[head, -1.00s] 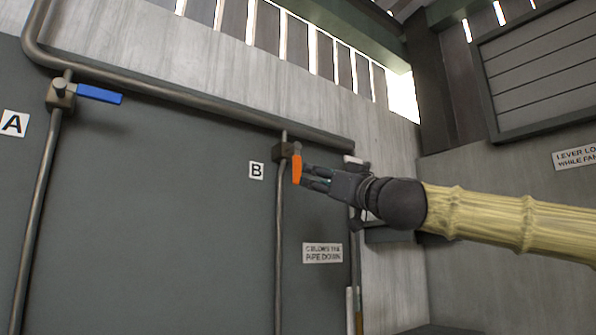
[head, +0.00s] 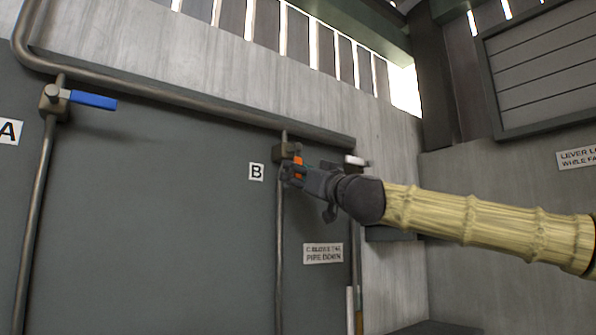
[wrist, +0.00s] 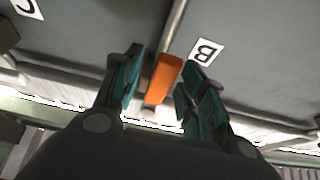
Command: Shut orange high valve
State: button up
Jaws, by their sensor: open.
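The orange valve handle (head: 299,163) is on the pipe beside the label B, high on the grey wall panel. In the head view my gripper (head: 290,172) is at the handle and covers most of it. In the wrist view the orange handle (wrist: 164,78) lies between the two teal-padded fingers of my gripper (wrist: 160,88), with a gap visible on each side. The fingers are open. The valve body (head: 287,150) shows just above the gripper. The handle's lower end is hidden by the fingers in the head view.
A blue-handled valve (head: 92,100) sits on the pipe near label A at the left. A white-handled valve (head: 356,160) is just right of the orange one, close behind my wrist. A thick pipe (head: 190,108) runs above. The panel between A and B is clear.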

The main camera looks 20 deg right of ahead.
jog(key=shift+w, duration=0.2)
jog(key=shift+c, duration=0.2)
grip_shut()
